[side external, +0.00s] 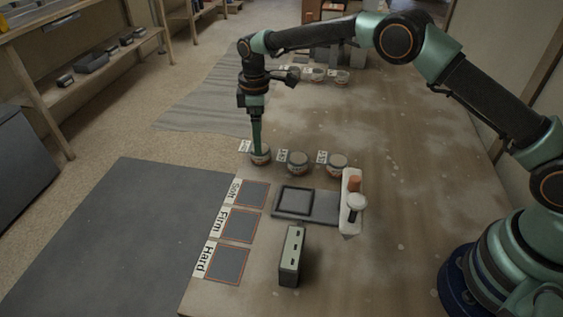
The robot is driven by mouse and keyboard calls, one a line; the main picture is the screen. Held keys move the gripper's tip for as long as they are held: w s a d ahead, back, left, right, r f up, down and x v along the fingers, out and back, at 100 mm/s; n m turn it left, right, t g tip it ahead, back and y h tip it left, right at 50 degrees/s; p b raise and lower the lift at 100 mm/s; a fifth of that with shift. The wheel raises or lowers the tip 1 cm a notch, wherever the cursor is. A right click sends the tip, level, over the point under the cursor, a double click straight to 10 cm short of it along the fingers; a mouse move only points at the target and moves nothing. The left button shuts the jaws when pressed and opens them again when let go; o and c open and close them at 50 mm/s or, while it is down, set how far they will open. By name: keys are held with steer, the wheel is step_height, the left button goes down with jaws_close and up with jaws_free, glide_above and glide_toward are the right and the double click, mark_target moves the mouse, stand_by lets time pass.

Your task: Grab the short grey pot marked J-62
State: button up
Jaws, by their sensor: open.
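Three short grey pots stand in a row on the wooden table: a left pot (261,158), a middle pot (298,163) and a right pot (337,166). Each has a small white label card beside it. The writing is too small to read, so I cannot tell which pot is J-62. My gripper (257,149) points straight down at the left pot, with its fingertips at the pot's top and partly covering it. The jaws are open. I cannot tell whether they touch the pot.
Nearer are squares labelled Soft (249,194), Firm (238,226) and Hard (227,264), a dark tray (294,201), a white holder (349,213) with an orange-topped item, and an upright grey box (291,257). More small pots (318,76) stand farther back. The table's right side is clear.

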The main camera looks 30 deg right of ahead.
steer(key=shift+s+d+f, duration=0.1)
steer(key=shift+s+f, duration=0.1)
steer(key=shift+f, duration=1)
steer(key=shift+s+d+f, duration=0.1)
steer(key=shift+s+f, duration=0.1)
steer(key=shift+f, duration=0.95)
steer(key=shift+a, duration=0.1)
steer(key=c, duration=1.5)
steer(key=shift+r, duration=0.15)
steer(key=shift+c, duration=0.2)
